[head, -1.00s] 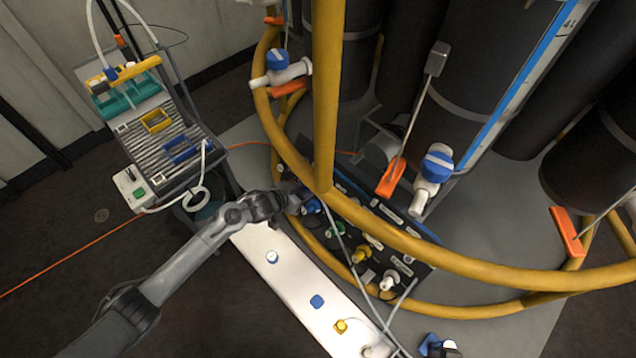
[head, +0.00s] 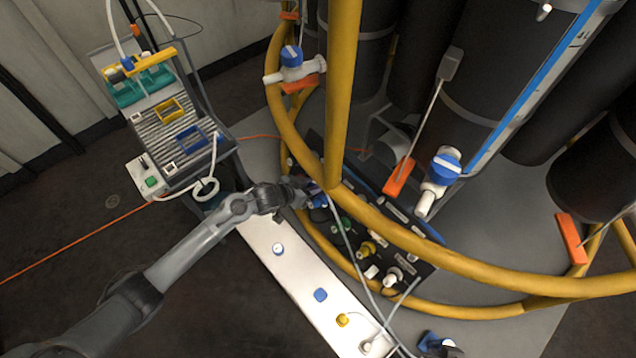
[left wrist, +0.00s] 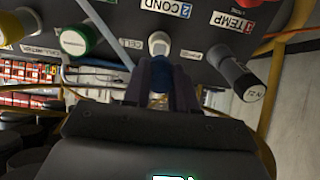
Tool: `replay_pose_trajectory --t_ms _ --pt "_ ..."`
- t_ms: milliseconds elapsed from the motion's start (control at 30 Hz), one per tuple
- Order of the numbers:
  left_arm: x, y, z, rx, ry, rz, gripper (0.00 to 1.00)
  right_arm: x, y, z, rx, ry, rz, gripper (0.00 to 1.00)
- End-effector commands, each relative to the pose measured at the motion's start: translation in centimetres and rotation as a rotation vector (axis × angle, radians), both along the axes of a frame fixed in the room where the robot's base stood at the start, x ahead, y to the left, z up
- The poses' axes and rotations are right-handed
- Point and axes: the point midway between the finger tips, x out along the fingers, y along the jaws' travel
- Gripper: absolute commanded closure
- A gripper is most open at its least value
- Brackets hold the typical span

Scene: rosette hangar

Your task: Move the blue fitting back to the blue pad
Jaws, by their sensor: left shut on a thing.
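The blue fitting (head: 318,201) is at the dark labelled panel (head: 408,243), under the yellow rail. My left gripper (head: 306,197) is shut on it. In the left wrist view, a little blue of the fitting (left wrist: 164,70) shows between the dark fingers (left wrist: 160,82), in line with a white port (left wrist: 159,44) near the "2 COND" label. The fingers hide most of it, and I cannot tell whether it is seated or just clear of the port. The blue pad (head: 320,295) lies bare on the white bench strip (head: 300,272). My right gripper is out of view.
A yellow rail (head: 420,247) curves over the panel, with a thin pale hose hanging across. Green (left wrist: 76,41) and black (left wrist: 240,80) fittings flank the fingers.

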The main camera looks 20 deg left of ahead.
Motion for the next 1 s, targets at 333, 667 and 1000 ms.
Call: replay_pose_trajectory --t_ms 333,667,1000 --pt "-3.5 3.2 -5.7 0.12 0.276 0.096 1.0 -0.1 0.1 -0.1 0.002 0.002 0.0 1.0" --pt "-14.3 -1.6 -12.6 0.23 0.511 0.08 1.0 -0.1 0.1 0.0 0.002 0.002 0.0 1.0" --pt "-22.5 -10.7 -15.0 0.362 0.711 0.002 1.0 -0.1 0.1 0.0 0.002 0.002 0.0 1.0"
